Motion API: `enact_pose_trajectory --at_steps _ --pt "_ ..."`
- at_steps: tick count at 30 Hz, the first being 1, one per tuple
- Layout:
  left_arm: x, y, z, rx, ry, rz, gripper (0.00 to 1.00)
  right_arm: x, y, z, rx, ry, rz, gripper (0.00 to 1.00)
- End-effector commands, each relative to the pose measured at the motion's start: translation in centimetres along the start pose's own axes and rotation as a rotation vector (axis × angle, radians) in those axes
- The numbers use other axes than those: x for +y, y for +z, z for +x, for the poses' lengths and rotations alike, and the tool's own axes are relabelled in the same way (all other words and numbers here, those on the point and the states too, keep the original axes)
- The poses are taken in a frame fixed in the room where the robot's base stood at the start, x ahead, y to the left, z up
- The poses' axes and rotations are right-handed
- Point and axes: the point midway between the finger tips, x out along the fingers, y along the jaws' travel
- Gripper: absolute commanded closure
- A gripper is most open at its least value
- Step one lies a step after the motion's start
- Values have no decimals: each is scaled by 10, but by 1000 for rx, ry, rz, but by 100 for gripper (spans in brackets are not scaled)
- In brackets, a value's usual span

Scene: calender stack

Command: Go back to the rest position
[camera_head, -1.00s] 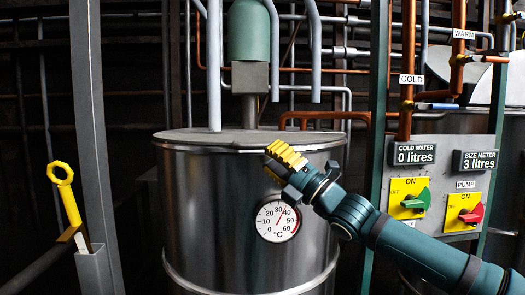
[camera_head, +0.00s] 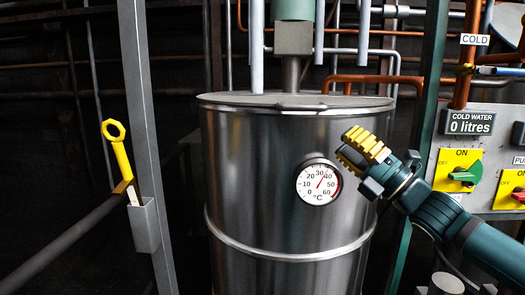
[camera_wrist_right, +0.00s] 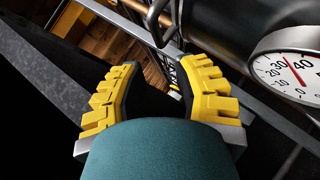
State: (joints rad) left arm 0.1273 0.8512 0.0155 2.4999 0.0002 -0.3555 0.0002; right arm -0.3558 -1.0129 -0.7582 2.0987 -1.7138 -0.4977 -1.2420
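My right gripper (camera_head: 362,147) has yellow toothed pads and is in front of the upper right side of the steel tank (camera_head: 270,215) in the head view. The gripper is up and right of the round temperature dial (camera_head: 319,183). In the right wrist view my right gripper (camera_wrist_right: 158,68) shows its two pads spread wide apart with nothing between them, so it is open and empty. The dial also shows at the right edge of that view (camera_wrist_right: 288,68). My left gripper is in neither view.
A control panel with yellow switch plates (camera_head: 450,172) and a cold water display (camera_head: 467,123) is at the right. A yellow wrench-like tool (camera_head: 119,155) stands upright in a grey holder (camera_head: 145,225) at the left. Pipes run above the tank.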

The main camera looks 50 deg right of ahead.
Motion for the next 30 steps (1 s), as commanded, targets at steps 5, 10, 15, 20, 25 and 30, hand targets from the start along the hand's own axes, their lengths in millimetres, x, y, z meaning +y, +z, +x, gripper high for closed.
enact_pose_trajectory --at_steps 5,10,15,20,25,30 --pt "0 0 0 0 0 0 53 0 0 0 0 0 0 71" --pt "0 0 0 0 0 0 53 1 -18 20 37 -26 55 71" --pt "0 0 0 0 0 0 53 -7 -79 72 132 -121 245 71" --pt "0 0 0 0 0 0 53 -33 -155 116 206 -268 480 71" --pt "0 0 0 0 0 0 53 -78 -241 140 241 -467 734 71" --pt "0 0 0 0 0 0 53 -134 -328 140 220 -706 984 71"
